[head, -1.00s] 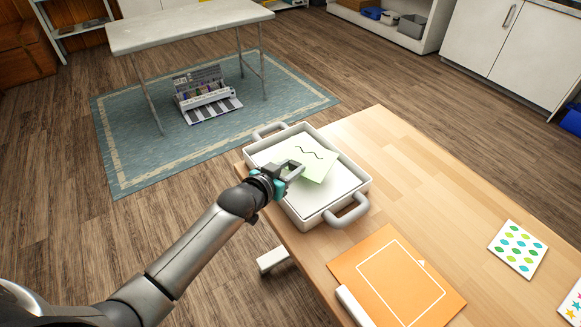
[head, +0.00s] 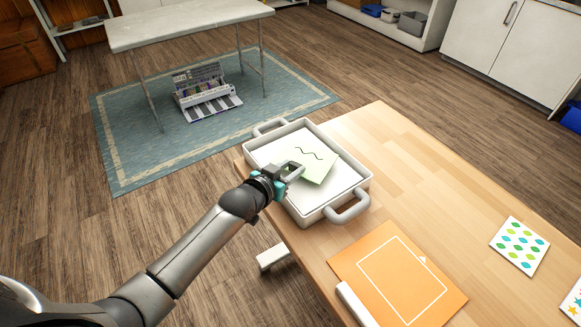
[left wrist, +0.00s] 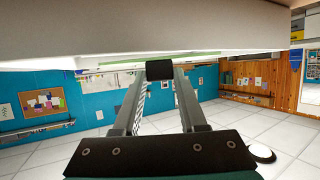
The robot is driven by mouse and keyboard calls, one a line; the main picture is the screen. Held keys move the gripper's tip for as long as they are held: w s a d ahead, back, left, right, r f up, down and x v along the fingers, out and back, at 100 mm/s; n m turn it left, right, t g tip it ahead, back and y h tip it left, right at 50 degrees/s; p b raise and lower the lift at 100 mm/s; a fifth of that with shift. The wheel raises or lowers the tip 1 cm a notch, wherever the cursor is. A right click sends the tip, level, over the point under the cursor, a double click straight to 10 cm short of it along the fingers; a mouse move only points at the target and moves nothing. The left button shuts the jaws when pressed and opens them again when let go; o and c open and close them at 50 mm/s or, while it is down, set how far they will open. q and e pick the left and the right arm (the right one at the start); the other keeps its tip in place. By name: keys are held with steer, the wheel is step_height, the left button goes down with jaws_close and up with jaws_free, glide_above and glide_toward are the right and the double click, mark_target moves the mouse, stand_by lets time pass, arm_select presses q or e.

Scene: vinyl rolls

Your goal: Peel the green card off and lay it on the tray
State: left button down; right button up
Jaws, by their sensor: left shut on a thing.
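My left gripper (head: 294,171) is shut on the card's near left edge, at the tray's left side. In the left wrist view the gripper's fingertips (left wrist: 160,69) meet at a thin green edge (left wrist: 120,64) of the card, under a pale surface. My right gripper is not in view.
The tray stands at the wooden table's (head: 400,165) far left corner, with a handle at each end. An orange sheet (head: 395,275) with a white outline lies nearer. A leaf-patterned card (head: 519,246) lies to the right. The table between them is clear.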

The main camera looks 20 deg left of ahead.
arm_select(q)
steer(key=shift+f, duration=0.4)
steer(key=shift+f+b, duration=0.45)
steer(key=shift+f, duration=0.2)
stand_by(0.6)
jaws_free()
stand_by(0.5)
stand_by(0.4)
